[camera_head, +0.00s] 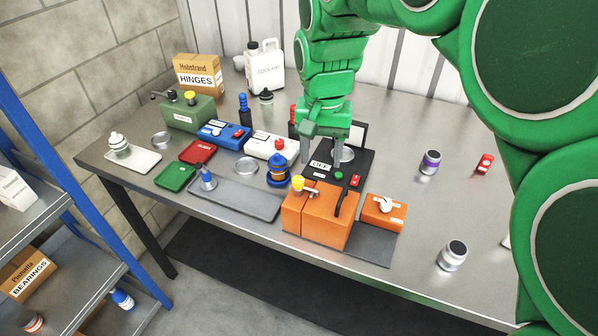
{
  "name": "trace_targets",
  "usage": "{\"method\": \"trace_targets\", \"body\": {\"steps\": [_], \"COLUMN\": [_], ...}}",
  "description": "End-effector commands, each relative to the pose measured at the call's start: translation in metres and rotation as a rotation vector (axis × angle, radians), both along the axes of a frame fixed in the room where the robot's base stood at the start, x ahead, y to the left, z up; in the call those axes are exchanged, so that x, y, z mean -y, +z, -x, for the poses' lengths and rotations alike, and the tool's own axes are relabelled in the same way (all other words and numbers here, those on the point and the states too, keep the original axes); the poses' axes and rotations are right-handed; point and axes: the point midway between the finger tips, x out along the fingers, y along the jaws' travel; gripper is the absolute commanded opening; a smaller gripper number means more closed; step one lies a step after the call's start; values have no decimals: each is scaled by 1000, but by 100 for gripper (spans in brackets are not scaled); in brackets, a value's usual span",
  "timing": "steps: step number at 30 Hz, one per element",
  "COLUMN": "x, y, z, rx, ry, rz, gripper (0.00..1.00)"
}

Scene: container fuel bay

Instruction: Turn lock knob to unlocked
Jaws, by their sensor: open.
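My gripper (321,150) points down, open and empty, over the black device with the "OFF" label (325,178). How high it is above the device is hard to tell. No part is readably marked as a lock knob. A small orange box (371,217) to the right of a larger orange box (328,228) carries a white knob (385,204), a likely match, with small unreadable labels. My gripper is behind and to the left of that knob, apart from it. The larger orange box has a yellow knob (297,182) and a black handle (345,203).
A grey tray (235,199) lies in front.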

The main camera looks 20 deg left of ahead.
Motion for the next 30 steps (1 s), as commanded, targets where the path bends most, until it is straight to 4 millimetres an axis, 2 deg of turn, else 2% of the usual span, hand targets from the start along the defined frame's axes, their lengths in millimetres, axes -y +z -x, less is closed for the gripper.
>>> {"method": "trace_targets", "body": {"steps": [1, 3, 8, 17, 30], "x": [-15, -30, -48, -49, -48], "y": [-2, -2, -3, -19, -76], "z": [0, -1, -1, -1, -1], "rx": [1, 7, 13, 10, 9], "ry": [12, 17, 24, 24, 24], "rz": [0, -5, -10, -7, -7], "gripper": [54, 54, 54, 54, 54]}}
